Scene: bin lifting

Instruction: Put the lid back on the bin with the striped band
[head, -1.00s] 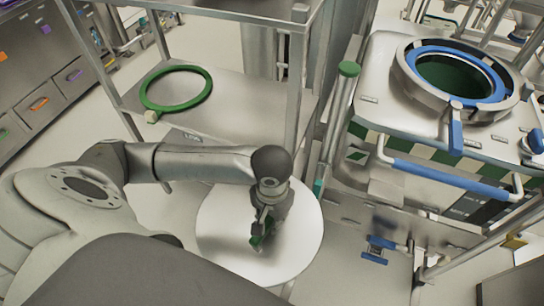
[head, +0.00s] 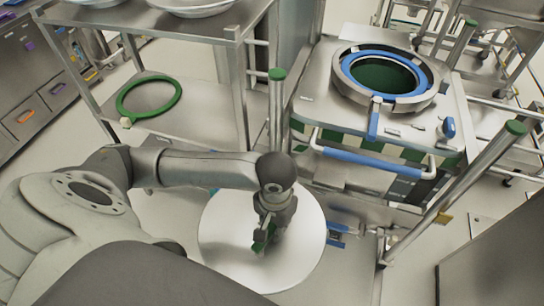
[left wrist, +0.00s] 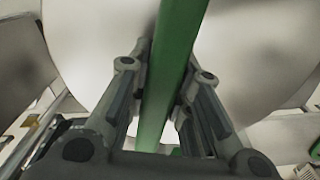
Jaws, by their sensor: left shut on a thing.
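The lid (head: 222,238) is a large, pale round disc with a green bar handle (left wrist: 170,75). My left gripper (head: 262,240) is shut on this handle and holds the lid in front of me, left of and nearer than the bin. The left wrist view shows the handle between both fingers. The bin (head: 316,98) is a steel box at the right with a green-and-white striped band (head: 412,155). Its round mouth is open, with a blue inner ring (head: 350,66) and a dark green inside. My right gripper is out of view.
A steel shelf rack (head: 195,118) at the left holds a green ring (head: 178,88) and pans on top. A green-capped post (head: 277,105) stands between rack and bin. A blue-gripped bar (head: 372,165) runs across the bin's front. Another green-capped post (head: 470,180) stands at right.

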